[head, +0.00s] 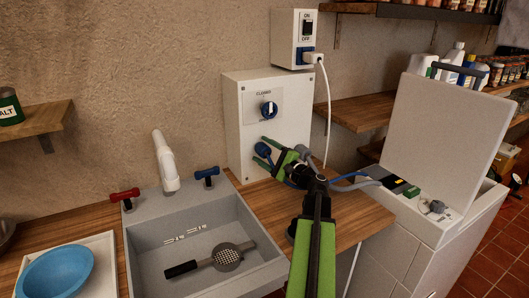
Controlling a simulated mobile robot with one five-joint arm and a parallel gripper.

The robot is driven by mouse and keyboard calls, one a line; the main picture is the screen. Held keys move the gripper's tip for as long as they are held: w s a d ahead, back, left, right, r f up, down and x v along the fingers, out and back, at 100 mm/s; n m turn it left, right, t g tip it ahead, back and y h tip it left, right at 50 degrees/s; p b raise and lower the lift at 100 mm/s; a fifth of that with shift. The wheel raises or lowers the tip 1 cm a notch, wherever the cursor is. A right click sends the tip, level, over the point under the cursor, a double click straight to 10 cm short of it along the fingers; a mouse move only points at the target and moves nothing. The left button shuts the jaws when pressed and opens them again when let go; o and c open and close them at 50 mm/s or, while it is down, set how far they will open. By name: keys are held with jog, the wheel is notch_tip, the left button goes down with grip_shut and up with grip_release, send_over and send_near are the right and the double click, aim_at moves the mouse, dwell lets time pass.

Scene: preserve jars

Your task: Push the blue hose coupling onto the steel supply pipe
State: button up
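My gripper (262,150) is in front of the white wall box (236,120), with its green fingers spread to either side of a round blue part that looks like the hose coupling (263,149). I cannot tell whether the fingers touch it. A blue hose (345,188) runs from behind my gripper to the right, towards the white machine. The steel supply pipe cannot be made out; the coupling and my gripper cover that part of the box. I cannot tell whether the coupling is on it.
A switch box (294,38) with a plugged-in white cable is above. A sink (205,250) with a strainer (228,258) is at lower left. The open-lidded white machine (408,240) stands right.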

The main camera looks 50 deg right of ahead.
jog(key=shift+s, duration=0.1)
jog(key=s+f+b, duration=0.3)
jog(key=s, duration=1.4)
jog(key=shift+d, duration=0.25)
